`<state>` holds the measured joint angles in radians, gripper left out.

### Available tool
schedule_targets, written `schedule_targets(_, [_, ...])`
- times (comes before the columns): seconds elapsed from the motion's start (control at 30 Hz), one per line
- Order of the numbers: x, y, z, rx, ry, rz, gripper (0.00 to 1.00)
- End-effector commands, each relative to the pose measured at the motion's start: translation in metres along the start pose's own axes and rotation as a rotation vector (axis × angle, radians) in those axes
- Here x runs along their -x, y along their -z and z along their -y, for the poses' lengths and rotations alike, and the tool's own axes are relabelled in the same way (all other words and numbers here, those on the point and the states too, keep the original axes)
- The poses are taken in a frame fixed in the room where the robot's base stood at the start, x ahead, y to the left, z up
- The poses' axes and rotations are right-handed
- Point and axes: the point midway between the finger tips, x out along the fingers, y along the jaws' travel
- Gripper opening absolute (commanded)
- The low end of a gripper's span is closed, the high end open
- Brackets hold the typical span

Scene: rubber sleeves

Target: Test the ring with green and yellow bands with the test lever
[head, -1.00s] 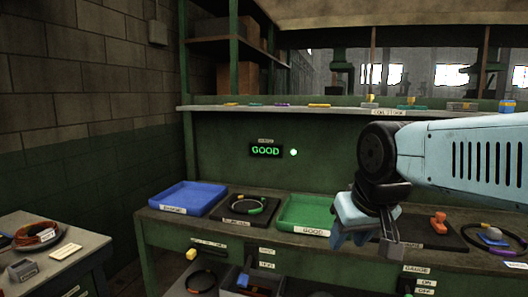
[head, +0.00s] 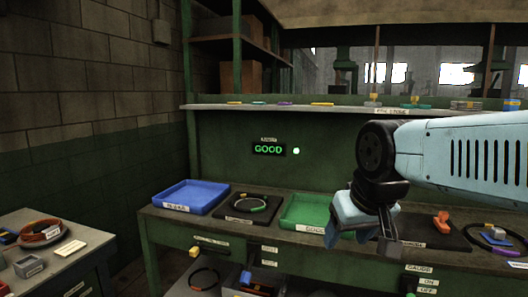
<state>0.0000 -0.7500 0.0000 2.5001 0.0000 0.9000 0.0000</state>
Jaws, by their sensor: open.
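A dark ring (head: 246,209) with a green band and what looks like a yellow band lies on a black plate (head: 231,215) between the blue and green trays. My gripper (head: 361,240) is open and empty, pointing down in front of the bench, right of the ring and over the right end of the green tray. An orange lever-like piece (head: 441,221) stands on a black board (head: 424,237) right of my gripper; I cannot tell if it is the test lever. The display (head: 268,149) on the back panel reads GOOD, with a lit lamp beside it.
A blue tray (head: 190,196) and a green tray (head: 303,213) stand on the bench. Another ring with small parts (head: 494,235) lies at the right end. A lower shelf holds another ring (head: 203,279) and a bin. A side table (head: 70,262) stands at the left.

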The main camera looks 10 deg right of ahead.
Motion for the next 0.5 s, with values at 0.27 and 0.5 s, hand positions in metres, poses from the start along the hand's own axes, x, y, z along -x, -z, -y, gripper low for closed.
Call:
schedule_targets(0.27, [0.0000,0.0000,0.0000,0.000,0.000,0.000,0.61])
schedule_targets(0.5, [-0.0062,0.0008,0.0001,0.030,-0.011,0.034,0.61])
